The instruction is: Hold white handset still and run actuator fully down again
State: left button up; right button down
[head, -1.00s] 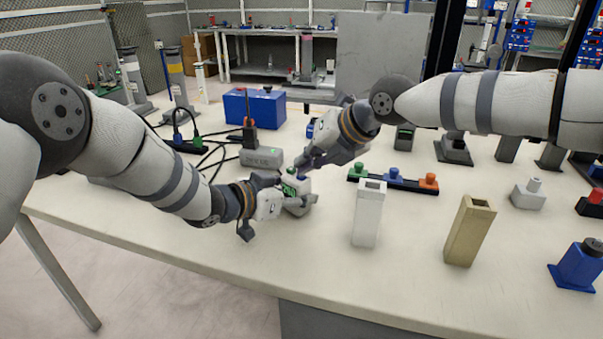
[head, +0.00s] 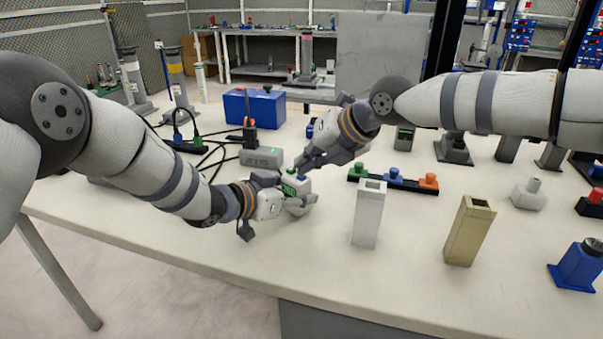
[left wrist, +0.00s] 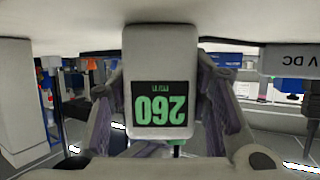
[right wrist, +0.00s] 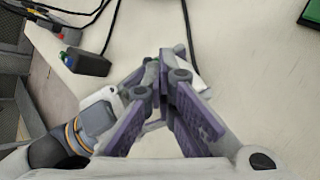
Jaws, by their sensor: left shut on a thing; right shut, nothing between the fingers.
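The white handset (head: 304,184) stands near the middle of the table in the head view. In the left wrist view the handset (left wrist: 150,50) shows a green display reading 260, upside down. My left gripper (head: 290,194) is shut on the handset from the left, its fingers on both sides. My right gripper (head: 303,165) is shut and empty, its fingertips right at the handset's top by the buttons; I cannot tell if they touch. In the right wrist view its fingers (right wrist: 158,80) mostly hide the handset. I cannot tell which thing is the actuator.
A grey power box (head: 261,157) and black cables lie behind the handset. A blue box (head: 254,107) stands farther back. A black strip of coloured buttons (head: 393,181) lies to the right. White (head: 368,216) and tan (head: 468,232) upright holders stand in front. The front left table is clear.

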aim_at(305, 177)
jog(key=shift+r, duration=0.9)
notch_tip(305, 177, up, 5)
dwell(0.4)
dwell(0.5)
pick_arm(q)
jog(key=o, duration=1.3)
